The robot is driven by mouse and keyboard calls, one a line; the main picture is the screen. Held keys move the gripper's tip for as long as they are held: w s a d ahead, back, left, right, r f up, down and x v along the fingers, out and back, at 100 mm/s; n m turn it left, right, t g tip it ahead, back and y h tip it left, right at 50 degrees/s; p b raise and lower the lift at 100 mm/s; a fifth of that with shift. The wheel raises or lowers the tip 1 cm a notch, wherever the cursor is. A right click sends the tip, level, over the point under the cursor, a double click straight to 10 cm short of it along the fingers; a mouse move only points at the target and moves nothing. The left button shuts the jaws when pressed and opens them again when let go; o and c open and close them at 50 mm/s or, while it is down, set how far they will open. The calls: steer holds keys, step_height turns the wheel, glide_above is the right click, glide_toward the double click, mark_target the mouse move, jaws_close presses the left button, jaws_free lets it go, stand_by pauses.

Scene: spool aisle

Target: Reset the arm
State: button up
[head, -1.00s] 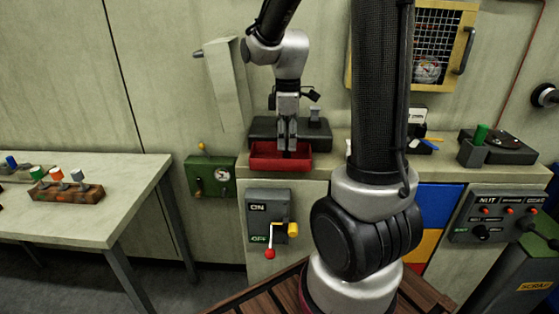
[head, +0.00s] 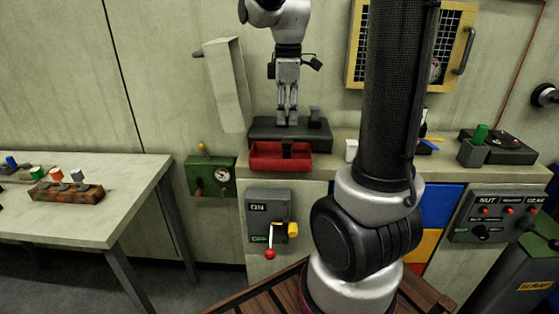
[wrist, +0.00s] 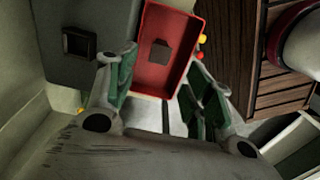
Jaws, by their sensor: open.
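My gripper (head: 287,118) hangs pointing down above the back of the counter, in front of the black block behind the red tray. In the wrist view its green-padded fingers (wrist: 165,95) are spread apart with nothing between them. The red tray (head: 262,165) lies below; in the wrist view the red tray (wrist: 143,75) shows past the fingertips, with a small dark grey patch inside it. The black block (head: 318,133) stands directly behind the tray and has a square-holed post, seen in the wrist view on the dark block (wrist: 60,65).
A lever box (head: 268,218) with a red knob is on the counter front. A mesh-door cabinet (head: 358,70) is on the wall. A slanted grey panel (head: 225,85) stands left of my gripper. A table (head: 100,215) with coloured spools is left.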

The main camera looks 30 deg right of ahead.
step_height(320, 180, up, 4)
steer(key=shift+r, duration=0.1)
stand_by(0.5)
steer(key=s+a+m+t, duration=0.1)
steer(key=s+m+t, duration=0.1)
steer(key=s+m, duration=0.3)
steer(key=s+a+f+m+t, duration=0.1)
steer(key=s+a+m+t, duration=0.1)
steer(key=s+m, duration=0.4)
steer(key=s, duration=0.5)
steer(key=shift+s+f, duration=0.25)
stand_by(1.3)
